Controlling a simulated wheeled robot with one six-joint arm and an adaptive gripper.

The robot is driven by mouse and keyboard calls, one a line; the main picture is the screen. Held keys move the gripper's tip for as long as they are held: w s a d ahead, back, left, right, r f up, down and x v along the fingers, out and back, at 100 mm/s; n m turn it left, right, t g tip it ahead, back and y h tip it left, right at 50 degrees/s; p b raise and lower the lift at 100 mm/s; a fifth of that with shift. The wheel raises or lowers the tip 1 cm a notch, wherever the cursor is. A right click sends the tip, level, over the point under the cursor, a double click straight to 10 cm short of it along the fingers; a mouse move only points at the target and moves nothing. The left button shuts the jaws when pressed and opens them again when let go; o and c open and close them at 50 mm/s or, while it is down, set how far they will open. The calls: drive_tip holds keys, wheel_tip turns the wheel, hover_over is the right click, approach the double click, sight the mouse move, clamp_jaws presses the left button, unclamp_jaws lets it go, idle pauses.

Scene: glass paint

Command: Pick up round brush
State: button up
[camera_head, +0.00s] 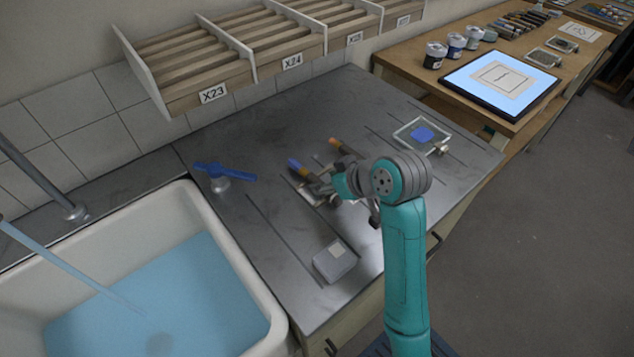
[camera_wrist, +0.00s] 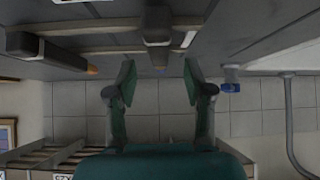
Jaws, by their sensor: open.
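Two brushes lie on a low rack on the grey worktop in the head view, partly hidden by my gripper. One has a blue end (camera_head: 293,164), the other an orange end (camera_head: 336,144). I cannot tell which is the round brush. My gripper (camera_head: 326,187) is low over the rack, close to the blue-ended brush. In the wrist view my gripper (camera_wrist: 158,78) is open and empty, its fingers apart. A dark thick brush-like piece (camera_wrist: 157,25) lies across the rack bars, in line with the gap between the fingers. The orange end (camera_wrist: 92,70) shows to the left.
A sink (camera_head: 255,290) with blue water is at the left, beside a blue-handled valve (camera_head: 228,173). A grey box (camera_head: 334,261) stands near the front edge. A glass piece with blue paint (camera_head: 422,134) lies at the right. Wooden racks (camera_head: 210,90) are behind.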

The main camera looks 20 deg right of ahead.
sight(314, 180)
drive_tip(key=shift+x, duration=1.5)
clamp_jaws()
drive_tip(key=shift+d, duration=0.1)
drive_tip(key=shift+r, duration=0.1)
